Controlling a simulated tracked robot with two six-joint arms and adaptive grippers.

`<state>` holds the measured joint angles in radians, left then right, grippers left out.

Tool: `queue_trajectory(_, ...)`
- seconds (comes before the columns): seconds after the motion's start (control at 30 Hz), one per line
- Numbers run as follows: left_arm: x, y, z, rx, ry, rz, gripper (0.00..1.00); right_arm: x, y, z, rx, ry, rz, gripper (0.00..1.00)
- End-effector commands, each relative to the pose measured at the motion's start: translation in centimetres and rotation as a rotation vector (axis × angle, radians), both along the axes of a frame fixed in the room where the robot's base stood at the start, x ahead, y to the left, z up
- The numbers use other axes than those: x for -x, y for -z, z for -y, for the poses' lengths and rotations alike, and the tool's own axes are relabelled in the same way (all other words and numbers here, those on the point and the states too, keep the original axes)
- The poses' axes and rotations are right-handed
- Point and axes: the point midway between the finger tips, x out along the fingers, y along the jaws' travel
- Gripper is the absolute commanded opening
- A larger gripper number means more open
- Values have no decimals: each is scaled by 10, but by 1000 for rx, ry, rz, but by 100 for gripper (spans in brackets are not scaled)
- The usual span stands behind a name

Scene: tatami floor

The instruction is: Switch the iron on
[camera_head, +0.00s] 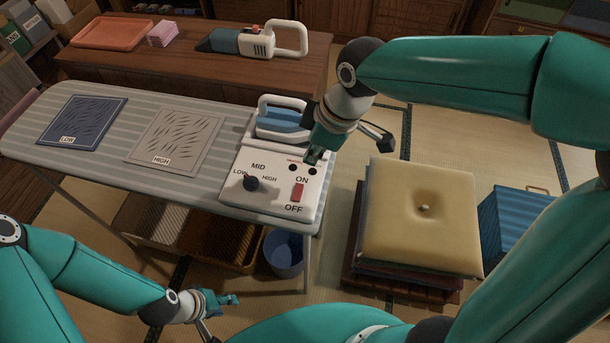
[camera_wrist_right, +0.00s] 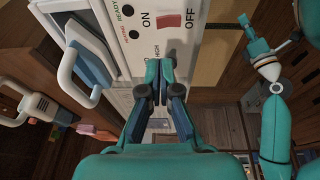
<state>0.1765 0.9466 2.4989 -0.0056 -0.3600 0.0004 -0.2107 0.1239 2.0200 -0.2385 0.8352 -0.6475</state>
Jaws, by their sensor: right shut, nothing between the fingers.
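The iron (camera_head: 283,124), white-handled with a blue body, rests at the back of a white control box (camera_head: 236,200) on the ironing board. The box face has a red switch (camera_head: 297,191) between ON and OFF; which way it is tipped is unclear. The switch also shows in the right wrist view (camera_wrist_right: 168,21). A dark knob (camera_head: 251,183) sits among LOW, MID and HIGH. Two round lamps on the box look dark. My right gripper (camera_head: 314,160) is shut and empty, over the box's back right, behind the switch. My left gripper (camera_head: 232,299) is low at the front, away from the board.
A blue cloth (camera_head: 80,120) and a grey cloth (camera_head: 175,138) lie on the striped board (camera_head: 110,170). Cushions (camera_head: 420,215) are stacked to the right, beside a blue box (camera_head: 505,225). A blue bin (camera_head: 284,253) and baskets stand below the board.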

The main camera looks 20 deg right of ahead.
Motion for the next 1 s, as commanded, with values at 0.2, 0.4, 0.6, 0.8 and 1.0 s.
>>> queue_trajectory(0.2, 0, 1, 0, 0, 0, 0, 40, -8, 45, -9, 2, 0, -8, 0)
queue_trajectory(0.4, 0, 0, 0, 0, 0, 0, 40, -15, 81, -13, 1, 1, -6, 0)
queue_trajectory(0.6, 0, -1, 0, 0, 0, 0, 40, -18, 102, -11, 0, 1, -3, 0)
queue_trajectory(0.8, 0, -1, 0, 0, 0, 0, 40, -19, 108, -10, 0, 1, 0, 0)
queue_trajectory(1.0, 0, -1, 0, 0, 0, 0, 40, -19, 108, -11, 0, 1, 0, 0)
